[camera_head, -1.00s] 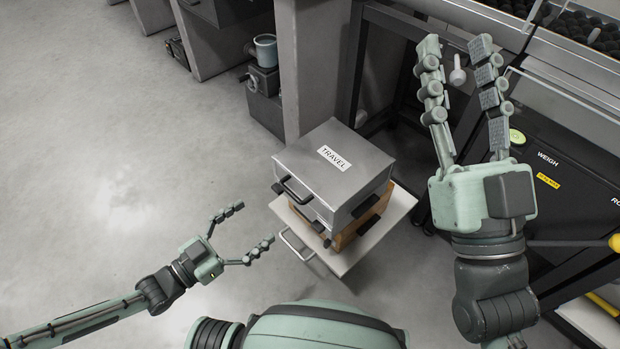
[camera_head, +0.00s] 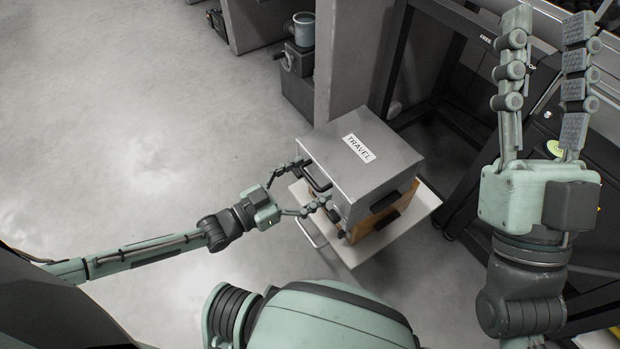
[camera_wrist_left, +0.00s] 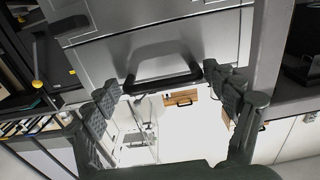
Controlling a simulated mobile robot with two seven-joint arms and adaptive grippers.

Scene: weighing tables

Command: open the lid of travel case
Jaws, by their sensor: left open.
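The grey travel case (camera_head: 375,170), labelled TRAVEL, sits with its lid shut on a wooden box (camera_head: 385,212) above a white board. Its black front handle (camera_head: 317,178) faces left, toward my left gripper. My left gripper (camera_head: 302,187) is open, its fingertips on either side of the handle in the head view. In the left wrist view the handle (camera_wrist_left: 163,80) shows between the open fingers, with the case front (camera_wrist_left: 150,40) above; contact cannot be told. My right gripper (camera_head: 545,90) is raised at the right, fingers spread and empty.
The white board (camera_head: 350,253) with a front handle sticks out under the stack. A grey pillar (camera_head: 350,60) and dark table frame (camera_head: 455,120) stand behind the case. A mug (camera_head: 304,28) sits on a machine farther back. The floor at left is clear.

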